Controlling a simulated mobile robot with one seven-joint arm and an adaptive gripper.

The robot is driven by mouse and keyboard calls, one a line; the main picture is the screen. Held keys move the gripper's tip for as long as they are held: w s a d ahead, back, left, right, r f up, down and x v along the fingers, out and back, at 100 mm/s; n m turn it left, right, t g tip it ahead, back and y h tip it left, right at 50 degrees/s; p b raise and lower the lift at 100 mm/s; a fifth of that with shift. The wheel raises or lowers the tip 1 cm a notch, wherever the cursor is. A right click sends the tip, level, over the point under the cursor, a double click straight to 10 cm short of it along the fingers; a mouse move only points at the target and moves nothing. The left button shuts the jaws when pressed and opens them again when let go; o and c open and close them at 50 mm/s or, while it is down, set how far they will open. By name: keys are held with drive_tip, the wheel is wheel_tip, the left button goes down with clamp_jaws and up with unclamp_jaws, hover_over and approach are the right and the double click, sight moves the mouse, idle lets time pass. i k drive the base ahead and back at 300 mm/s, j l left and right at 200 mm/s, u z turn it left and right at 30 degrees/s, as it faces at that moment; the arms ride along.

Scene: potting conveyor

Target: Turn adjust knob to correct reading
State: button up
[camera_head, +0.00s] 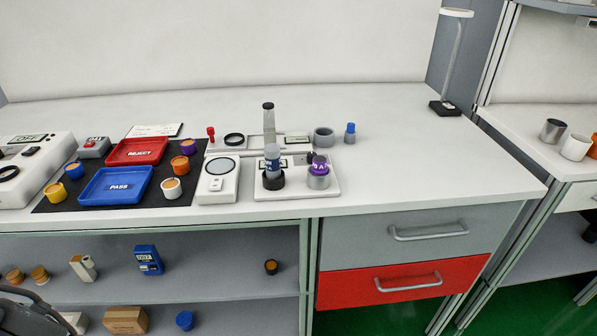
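No part labelled as the adjust knob can be made out. A white instrument (62,152) at the far left of the bench has a small display (27,139), seemingly reading "OFF", and a dark ring (8,173); its left side is cut off.
A blue PASS tray (117,198) and red REJECT tray (137,162) lie on a dark mat (60,205) among coloured pots. A white scale (216,187) stands right of them. The bench's right side (430,150) is clear up to a lamp (449,106). Drawers and shelves are below.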

sight(311, 155)
drive_tip(key=j+z, duration=0.35)
drive_tip(key=j, duration=0.15)
drive_tip(key=j+z, duration=0.3)
drive_tip(key=j, duration=0.2)
drive_tip(key=k+j+z, duration=0.15)
drive_tip(key=j+z, duration=0.2)
drive_tip(key=j, duration=0.15)
drive_tip(key=j+u, duration=0.15)
drive_tip(key=j, duration=0.2)
drive_tip(key=i+j+u, duration=0.1)
drive_tip(key=i+j, duration=0.15)
drive_tip(key=i, duration=0.2)
drive_tip(key=i+j+u, duration=0.1)
drive_tip(key=i+j, duration=0.15)
drive_tip(key=i, duration=0.2)
